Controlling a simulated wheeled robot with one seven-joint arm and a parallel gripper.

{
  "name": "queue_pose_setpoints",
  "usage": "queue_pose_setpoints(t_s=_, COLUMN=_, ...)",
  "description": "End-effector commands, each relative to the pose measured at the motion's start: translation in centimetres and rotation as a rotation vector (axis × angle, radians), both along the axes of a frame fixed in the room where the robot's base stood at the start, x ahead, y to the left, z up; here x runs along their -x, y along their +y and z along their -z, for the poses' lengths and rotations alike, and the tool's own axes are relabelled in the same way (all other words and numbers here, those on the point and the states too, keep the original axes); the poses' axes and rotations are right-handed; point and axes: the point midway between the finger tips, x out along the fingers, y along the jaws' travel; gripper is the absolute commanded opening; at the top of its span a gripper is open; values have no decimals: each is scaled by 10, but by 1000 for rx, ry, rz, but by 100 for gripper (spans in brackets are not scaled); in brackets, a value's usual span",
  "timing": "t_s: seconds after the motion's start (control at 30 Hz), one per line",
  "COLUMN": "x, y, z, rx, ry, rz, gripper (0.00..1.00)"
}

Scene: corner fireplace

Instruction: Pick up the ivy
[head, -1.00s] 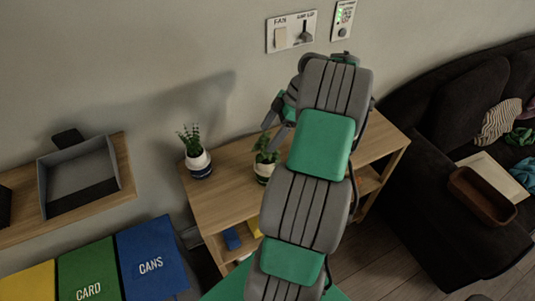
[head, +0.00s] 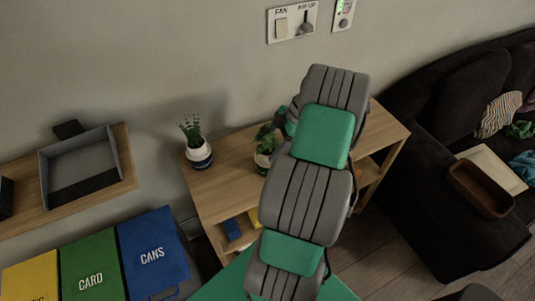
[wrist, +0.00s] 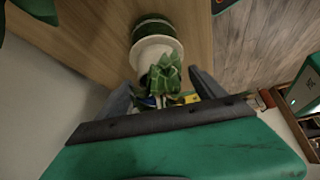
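The ivy, a leafy green plant (head: 266,137) in a pale pot, stands on the wooden shelf unit just left of my arm in the head view. In the wrist view its variegated leaves (wrist: 165,76) and white pot with a dark green band (wrist: 156,44) show near the top middle. My gripper (wrist: 163,92) is open, with one dark finger on each side of the leaves. I cannot tell whether the fingers touch the plant. In the head view my arm hides most of the gripper.
A second, spikier plant in a white and blue pot (head: 198,151) stands left on the same shelf unit (head: 222,180). A grey tray (head: 82,168) sits on a wall shelf. Labelled bins (head: 150,250) are below, a dark sofa (head: 440,190) at right.

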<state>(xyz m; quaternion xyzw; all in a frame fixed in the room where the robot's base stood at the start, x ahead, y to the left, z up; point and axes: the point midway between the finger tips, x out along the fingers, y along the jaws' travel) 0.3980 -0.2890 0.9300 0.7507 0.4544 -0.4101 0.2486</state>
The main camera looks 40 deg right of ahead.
Motion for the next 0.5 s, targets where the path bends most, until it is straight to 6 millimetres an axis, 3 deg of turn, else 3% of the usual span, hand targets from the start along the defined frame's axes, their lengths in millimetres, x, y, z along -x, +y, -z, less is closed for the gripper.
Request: queue_pose_setpoints(t_s=0.5, x=0, y=0, z=0, rx=0, ry=0, rz=0, gripper=35)
